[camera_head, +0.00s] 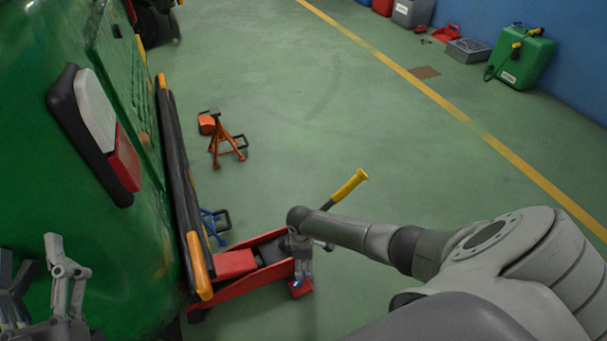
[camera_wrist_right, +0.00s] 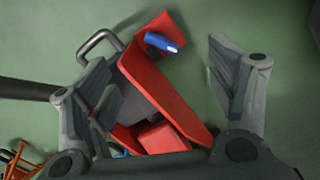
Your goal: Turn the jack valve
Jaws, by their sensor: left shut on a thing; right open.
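The red floor jack (camera_head: 278,250) stands on the floor at the truck's rear, with its yellow-ended handle (camera_head: 350,186) angled up to the right. A blue knob, likely the jack valve (camera_wrist_right: 165,42), lies at the jack's end between my right fingers. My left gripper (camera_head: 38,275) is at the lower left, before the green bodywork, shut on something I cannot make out.
The green vehicle (camera_head: 60,200) with a dark rear bumper (camera_head: 182,180) fills the left. An orange jack stand (camera_head: 226,145) and a blue stand (camera_head: 214,222) are near the bumper. A green case (camera_head: 523,60) stands by the blue wall.

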